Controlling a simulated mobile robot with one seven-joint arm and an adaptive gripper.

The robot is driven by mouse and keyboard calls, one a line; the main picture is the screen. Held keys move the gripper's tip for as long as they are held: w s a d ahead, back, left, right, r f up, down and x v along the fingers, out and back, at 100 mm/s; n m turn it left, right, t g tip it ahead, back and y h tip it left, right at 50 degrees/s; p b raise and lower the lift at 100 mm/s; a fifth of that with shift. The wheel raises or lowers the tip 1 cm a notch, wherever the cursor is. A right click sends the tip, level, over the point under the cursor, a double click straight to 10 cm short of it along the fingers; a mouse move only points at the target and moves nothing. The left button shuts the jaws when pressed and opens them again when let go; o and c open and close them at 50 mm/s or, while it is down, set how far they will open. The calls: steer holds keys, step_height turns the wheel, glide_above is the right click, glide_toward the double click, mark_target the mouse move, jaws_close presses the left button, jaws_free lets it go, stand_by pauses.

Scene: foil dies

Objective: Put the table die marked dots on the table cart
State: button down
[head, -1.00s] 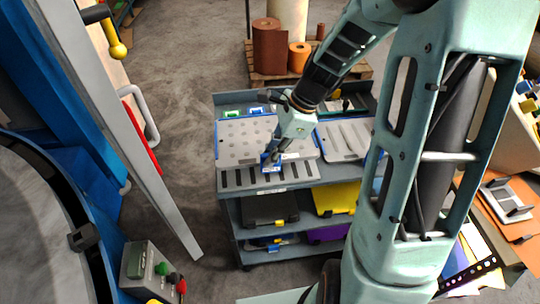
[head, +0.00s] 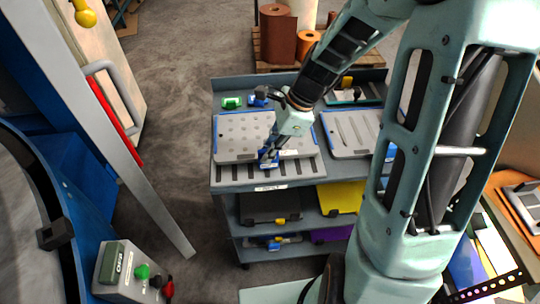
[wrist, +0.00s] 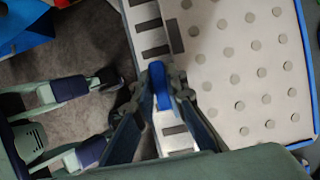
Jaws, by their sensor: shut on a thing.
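The dots die is a pale flat plate (head: 238,135) with rows of grey round dots and blue edging, at the left of the top of the grey cart (head: 232,184). It also fills the right of the wrist view (wrist: 225,80). My gripper (head: 268,160) is at its front edge, shut on a blue handle-like part (wrist: 160,88) beside the plate. The fingers hide part of this handle. I cannot tell whether the plate rests on the cart top or is slightly raised.
A second pale plate with long marks (head: 352,128) lies to the right on the cart. A slotted strip runs along the cart's front. Lower shelves hold a black case (head: 268,206) and a yellow one (head: 340,196). A control box (head: 128,272) stands at front left.

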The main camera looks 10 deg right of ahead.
steer(key=shift+f+b, duration=0.3)
steer(key=shift+f, duration=0.3)
steer(key=c, duration=2)
jaws_free()
steer(key=shift+s, duration=0.1)
steer(key=shift+o, duration=0.2)
steer(key=shift+r, duration=0.1)
steer(key=p+v, duration=0.1)
steer(key=v, duration=1.1)
